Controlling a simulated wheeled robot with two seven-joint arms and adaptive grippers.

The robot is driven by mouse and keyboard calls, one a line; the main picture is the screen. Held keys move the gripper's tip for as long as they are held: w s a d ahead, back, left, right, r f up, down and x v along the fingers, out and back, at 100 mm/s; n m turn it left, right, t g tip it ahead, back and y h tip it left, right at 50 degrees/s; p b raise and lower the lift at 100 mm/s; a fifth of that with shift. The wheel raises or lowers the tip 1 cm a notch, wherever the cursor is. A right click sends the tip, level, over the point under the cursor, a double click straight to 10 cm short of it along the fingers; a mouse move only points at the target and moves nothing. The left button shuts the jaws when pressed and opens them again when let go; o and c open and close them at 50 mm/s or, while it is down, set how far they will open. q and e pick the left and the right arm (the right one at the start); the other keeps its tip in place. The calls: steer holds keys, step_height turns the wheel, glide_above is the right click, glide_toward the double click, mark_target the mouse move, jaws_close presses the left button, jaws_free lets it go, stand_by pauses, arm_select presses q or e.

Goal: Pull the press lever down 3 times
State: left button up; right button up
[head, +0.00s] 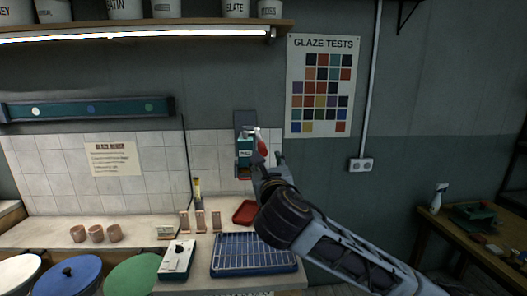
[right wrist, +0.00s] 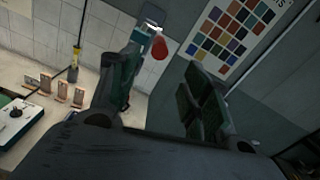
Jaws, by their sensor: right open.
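The press is a small teal box (head: 244,153) on a dark plate on the wall, above the counter. A red knob (head: 262,147), apparently on its lever, shows at its right side. A pale metal bar shows just above the knob. My right gripper (head: 268,163) is open and empty, just in front of the press and partly covering it. In the right wrist view the red knob (right wrist: 159,48) shows beyond the gap between my two fingers (right wrist: 165,66). I cannot tell whether a finger touches it. My left gripper is not in view.
Below, the counter holds a red tray (head: 245,211), a wire rack in a blue tray (head: 252,270), several upright test tiles (head: 200,221) and a white control box (head: 177,258). A lit shelf (head: 140,30) runs above. A workbench (head: 470,235) stands at right.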

mark_target(263, 150)
steer(key=shift+w, duration=0.2)
steer(key=shift+w+a+p, duration=0.1)
steer(key=shift+w+p, duration=0.9)
steer(key=shift+w, duration=5.7)
jaws_close()
